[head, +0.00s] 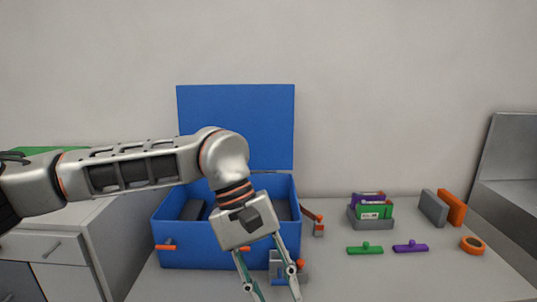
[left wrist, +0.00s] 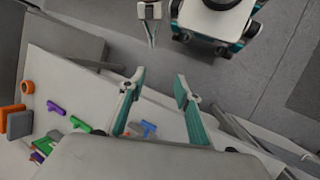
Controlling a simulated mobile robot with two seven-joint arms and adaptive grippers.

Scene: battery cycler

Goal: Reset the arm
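My left arm reaches in from the left in the head view and bends down at the wrist. What looks like my right gripper (left wrist: 152,36) shows at the top of the left wrist view, beside my base. It is away from the table, and its fingers are too small to judge. It is not in the head view.
The blue box's lid (head: 236,120) stands open. A grey holder (head: 372,223) with purple and green blocks, grey (head: 433,208) and orange (head: 452,207) slabs, green (head: 365,249) and purple (head: 410,247) handled pieces and an orange ring (head: 472,245) sit right. The front right table is clear.

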